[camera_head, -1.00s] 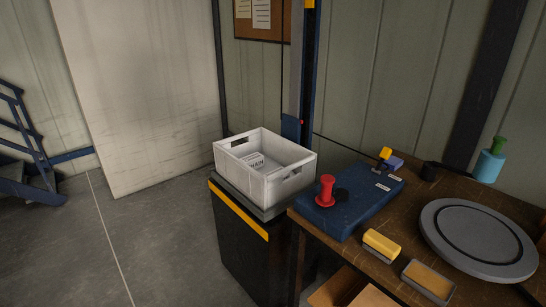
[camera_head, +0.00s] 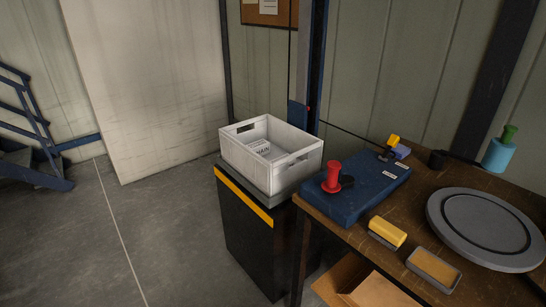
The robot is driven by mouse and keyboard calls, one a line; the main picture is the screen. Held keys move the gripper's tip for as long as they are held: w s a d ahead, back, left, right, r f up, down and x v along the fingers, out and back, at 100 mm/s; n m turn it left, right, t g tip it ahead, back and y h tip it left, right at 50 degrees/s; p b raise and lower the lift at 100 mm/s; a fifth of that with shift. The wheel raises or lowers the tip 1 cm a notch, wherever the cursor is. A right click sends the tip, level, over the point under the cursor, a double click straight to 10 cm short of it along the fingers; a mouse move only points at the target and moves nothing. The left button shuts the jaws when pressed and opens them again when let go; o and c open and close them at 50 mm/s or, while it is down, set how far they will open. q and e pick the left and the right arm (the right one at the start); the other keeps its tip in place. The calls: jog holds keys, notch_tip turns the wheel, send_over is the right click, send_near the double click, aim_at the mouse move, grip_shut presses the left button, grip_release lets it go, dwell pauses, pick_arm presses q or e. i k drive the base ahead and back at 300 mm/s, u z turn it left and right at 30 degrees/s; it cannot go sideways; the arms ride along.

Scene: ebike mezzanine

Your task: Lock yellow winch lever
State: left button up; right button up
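A small yellow lever (camera_head: 392,141) stands at the far end of a blue control box (camera_head: 352,204) on the wooden bench. A purple-blue block (camera_head: 402,152) sits beside the lever's base. A red knob (camera_head: 333,177) rises from the near end of the same box, with a dark round part next to it. Small white labels (camera_head: 389,174) lie on the box top. Whether the lever is locked cannot be told at this size. Neither of my grippers is in view.
A white crate (camera_head: 305,164) with a labelled item inside stands on a dark, yellow-edged stand left of the bench. A yellow block (camera_head: 387,231), a tray (camera_head: 434,268), a grey turntable (camera_head: 503,258) and a teal bottle (camera_head: 497,155) occupy the bench. Open floor (camera_head: 150,230) lies left.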

aim_at(394, 140)
jog(key=z, duration=0.35)
jog(key=i, duration=1.55)
jog(key=z, duration=0.8)
